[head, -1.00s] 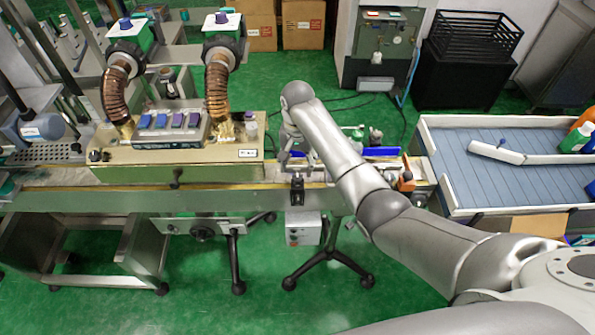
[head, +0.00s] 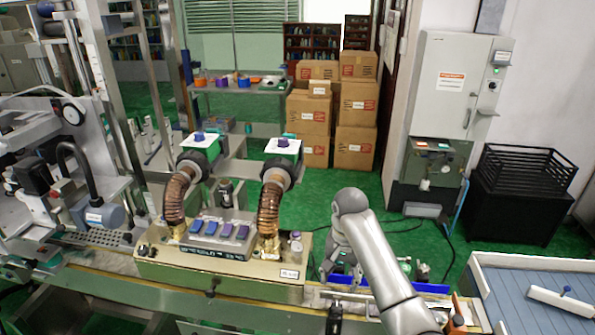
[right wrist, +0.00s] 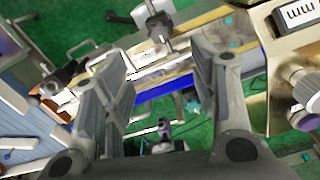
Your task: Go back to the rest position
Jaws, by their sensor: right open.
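My right gripper (head: 336,270) hangs over the right end of the conveyor (head: 120,287) in the head view, partly hidden by my own arm. In the right wrist view its two fingers (right wrist: 160,95) stand wide apart with nothing held between them. The conveyor with its blue strip (right wrist: 162,88) lies beyond the fingers. My left gripper is in neither view.
The sleeve applicator's control box (head: 215,265), with two ribbed brown hoses (head: 270,207), stands left of my right gripper. A blue-topped table (head: 515,300) is at the right. Cardboard boxes (head: 307,112), a grey cabinet (head: 455,100) and a black crate (head: 528,168) stand behind.

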